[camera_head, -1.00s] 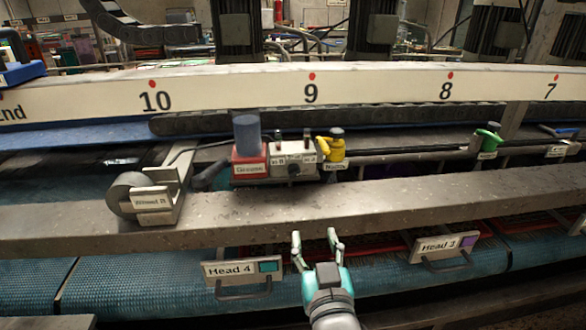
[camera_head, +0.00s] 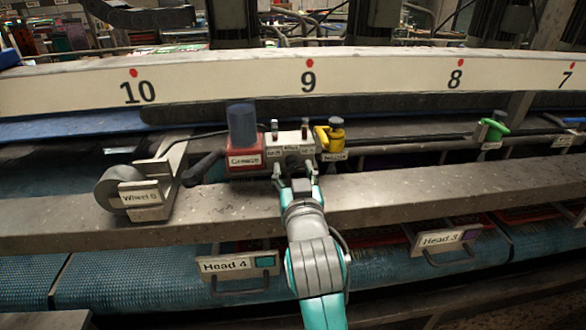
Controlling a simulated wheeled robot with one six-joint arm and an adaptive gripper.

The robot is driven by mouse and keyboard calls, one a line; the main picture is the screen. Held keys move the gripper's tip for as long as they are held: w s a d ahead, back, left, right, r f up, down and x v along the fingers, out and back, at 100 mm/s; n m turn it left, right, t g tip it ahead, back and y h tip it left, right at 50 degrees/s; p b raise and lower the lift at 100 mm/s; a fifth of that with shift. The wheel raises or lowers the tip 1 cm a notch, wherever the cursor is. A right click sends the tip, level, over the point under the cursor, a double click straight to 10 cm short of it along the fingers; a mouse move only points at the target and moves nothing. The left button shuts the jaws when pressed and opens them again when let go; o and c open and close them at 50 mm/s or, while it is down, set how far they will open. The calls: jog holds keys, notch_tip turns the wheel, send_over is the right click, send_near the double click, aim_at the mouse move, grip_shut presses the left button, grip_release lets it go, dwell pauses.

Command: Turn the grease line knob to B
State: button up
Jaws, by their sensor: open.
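The grease unit is a red box labelled "Grease" (camera_head: 244,160) with a blue cylinder (camera_head: 242,125) on top, behind the steel beam. Right of it is a pale valve block (camera_head: 293,139) with small labels and two upright fittings on top. A dark knob (camera_head: 291,161) shows on the block's front face; its pointing direction is too small to tell. My gripper (camera_head: 295,173) is open, its two fingertips just below and in front of the knob, one to each side. Whether they touch the block or knob I cannot tell.
A yellow fitting (camera_head: 331,138) stands close right of the block. A dark handle (camera_head: 203,169) sticks out left of the grease box. A wheel unit (camera_head: 133,193) sits on the steel beam (camera_head: 400,190). A green fitting (camera_head: 493,130) is farther right.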

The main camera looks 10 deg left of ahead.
jog(key=shift+w+a, duration=0.15)
jog(key=shift+w, duration=0.45)
grip_shut()
jog(key=shift+n, duration=0.8)
grip_release()
jog(key=shift+s, duration=0.15)
jog(key=v, duration=1.1)
jog(key=shift+s, duration=0.35)
